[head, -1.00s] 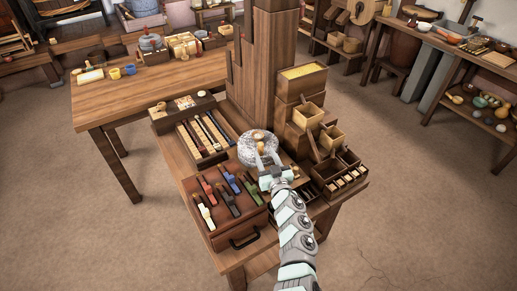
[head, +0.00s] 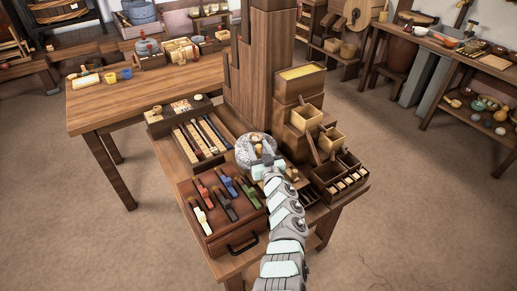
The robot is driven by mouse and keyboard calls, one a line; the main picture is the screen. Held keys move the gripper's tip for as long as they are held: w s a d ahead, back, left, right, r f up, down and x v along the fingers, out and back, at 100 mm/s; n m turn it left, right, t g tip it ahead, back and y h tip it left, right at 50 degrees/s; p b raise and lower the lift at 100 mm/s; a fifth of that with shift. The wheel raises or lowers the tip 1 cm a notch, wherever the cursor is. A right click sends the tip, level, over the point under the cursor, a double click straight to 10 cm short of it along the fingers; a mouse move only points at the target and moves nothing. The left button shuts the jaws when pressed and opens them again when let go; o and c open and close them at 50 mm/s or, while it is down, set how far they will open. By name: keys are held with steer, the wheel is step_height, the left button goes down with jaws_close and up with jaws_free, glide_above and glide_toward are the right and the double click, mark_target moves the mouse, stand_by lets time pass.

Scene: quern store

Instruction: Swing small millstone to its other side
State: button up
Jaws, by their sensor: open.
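The small millstone (head: 243,151) is a round, speckled grey stone with a light wooden knob at its middle. It lies on the wooden bench at the foot of the tall dark post. My gripper (head: 262,160) is open at the stone's near right side, close to the knob. The gripper hides part of the stone's right side. I cannot tell whether the fingers touch the knob.
Left of the stone is a tray of striped sticks (head: 200,138). In front is a box with coloured pegs (head: 222,205). Stacked wooden boxes (head: 302,85) and a compartment tray (head: 340,177) crowd the right. A larger table (head: 150,97) stands behind left.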

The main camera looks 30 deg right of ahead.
steer(key=shift+c, duration=0.2)
jaws_close()
stand_by(1.1)
